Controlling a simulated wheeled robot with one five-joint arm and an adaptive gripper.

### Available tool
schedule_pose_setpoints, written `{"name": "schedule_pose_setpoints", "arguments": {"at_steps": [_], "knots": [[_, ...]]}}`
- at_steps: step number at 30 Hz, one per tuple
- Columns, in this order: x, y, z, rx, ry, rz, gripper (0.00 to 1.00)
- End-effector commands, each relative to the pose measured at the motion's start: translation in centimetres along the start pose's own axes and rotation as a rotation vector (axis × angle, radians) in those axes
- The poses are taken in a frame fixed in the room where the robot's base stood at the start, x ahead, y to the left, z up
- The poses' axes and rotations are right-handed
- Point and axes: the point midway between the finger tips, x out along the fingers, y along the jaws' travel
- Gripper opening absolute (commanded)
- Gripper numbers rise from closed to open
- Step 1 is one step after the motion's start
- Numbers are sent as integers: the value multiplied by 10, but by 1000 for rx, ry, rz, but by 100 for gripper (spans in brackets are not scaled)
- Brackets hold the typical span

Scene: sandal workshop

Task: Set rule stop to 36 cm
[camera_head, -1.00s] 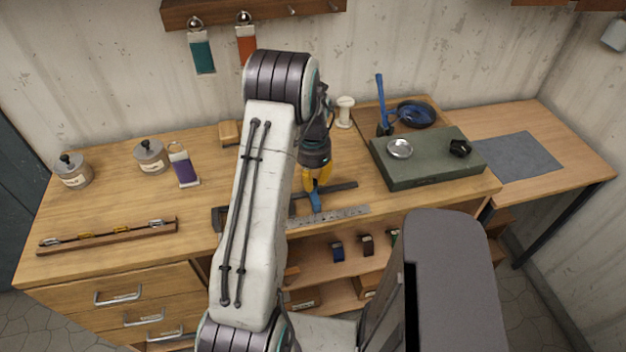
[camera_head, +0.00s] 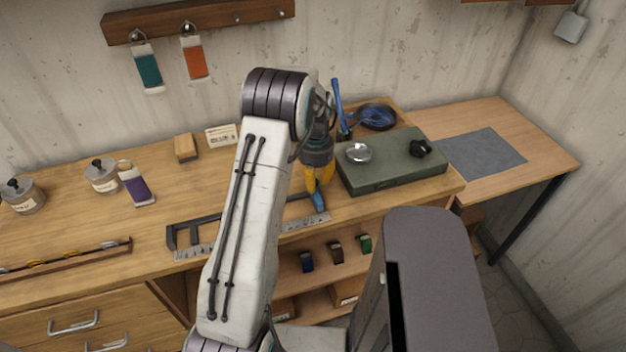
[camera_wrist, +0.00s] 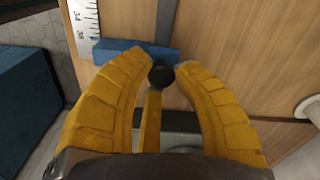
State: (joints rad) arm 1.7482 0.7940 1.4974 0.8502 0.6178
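The blue rule stop (camera_head: 318,199) sits near the right end of the steel rule (camera_head: 305,222) at the bench's front edge. In the wrist view the blue stop (camera_wrist: 130,48) reaches the edge of the rule (camera_wrist: 84,22), beside the numbers 36 and 38. The exact reading is too small to tell. My gripper (camera_head: 319,184) comes down on the stop from above. In the wrist view its yellow fingers (camera_wrist: 163,70) close around a round black knob at the stop. The dark rail (camera_head: 195,219) behind the rule is partly hidden by my arm.
A green box (camera_head: 390,175) with a metal dish (camera_head: 359,153) on it stands close right of my gripper. A blue-handled tool (camera_head: 337,100) stands behind. Jars (camera_head: 102,175) and a purple tag (camera_head: 137,187) are at left. Open shelves lie below the bench edge.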

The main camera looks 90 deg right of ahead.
Motion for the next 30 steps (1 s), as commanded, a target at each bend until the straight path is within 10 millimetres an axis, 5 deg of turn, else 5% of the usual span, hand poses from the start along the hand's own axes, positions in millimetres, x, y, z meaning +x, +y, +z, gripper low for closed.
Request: {"name": "schedule_pose_setpoints", "arguments": {"at_steps": [8, 17, 30], "knots": [[-1, 0, 0, -1, 0, 0, 49], [-4, -1, 0, -2, 0, 0, 49], [-66, -1, 0, -1, 4, -3, 49]]}}
